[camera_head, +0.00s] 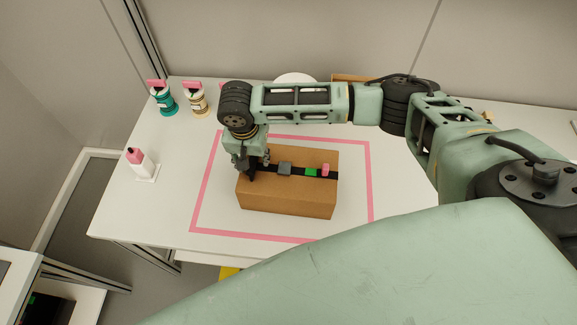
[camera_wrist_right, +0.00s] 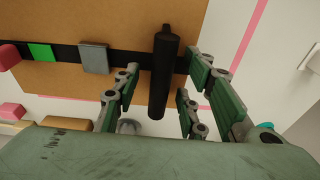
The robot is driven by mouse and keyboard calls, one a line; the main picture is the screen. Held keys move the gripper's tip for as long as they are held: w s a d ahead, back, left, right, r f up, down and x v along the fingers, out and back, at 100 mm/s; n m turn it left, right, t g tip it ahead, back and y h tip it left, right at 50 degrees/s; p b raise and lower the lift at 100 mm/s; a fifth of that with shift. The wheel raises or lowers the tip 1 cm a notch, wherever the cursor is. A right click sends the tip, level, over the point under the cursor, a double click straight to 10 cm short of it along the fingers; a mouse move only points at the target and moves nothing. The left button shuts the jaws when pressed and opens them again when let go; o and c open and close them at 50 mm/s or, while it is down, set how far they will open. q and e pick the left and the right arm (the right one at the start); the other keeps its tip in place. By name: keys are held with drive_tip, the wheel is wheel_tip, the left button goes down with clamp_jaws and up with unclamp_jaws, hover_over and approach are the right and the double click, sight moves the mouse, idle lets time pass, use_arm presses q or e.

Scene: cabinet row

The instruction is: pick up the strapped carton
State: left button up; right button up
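The strapped carton (camera_head: 285,200) is a brown box on the white table, inside a pink outlined square. A black strap runs along its top with a grey block (camera_head: 285,169), a green patch (camera_head: 311,172) and a pink piece (camera_head: 326,170). My right gripper (camera_head: 254,168) is over the carton's left end, pointing down. In the wrist view my right gripper (camera_wrist_right: 165,85) is open, with a black bar (camera_wrist_right: 163,75) between its fingers and gaps on both sides. The bar crosses the strap. Its attachment to the carton is hard to tell. My left gripper is not in view.
The pink outline (camera_head: 370,190) surrounds the carton on the table (camera_head: 190,150). A teal jar (camera_head: 164,101), a cream jar (camera_head: 196,102) and a pink-capped white bottle (camera_head: 142,163) stand on the left. A white round item (camera_head: 295,77) and brown box (camera_head: 352,78) are at the back.

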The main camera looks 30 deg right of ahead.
clamp_jaws()
drive_tip(key=shift+r, duration=0.1)
idle(0.7)
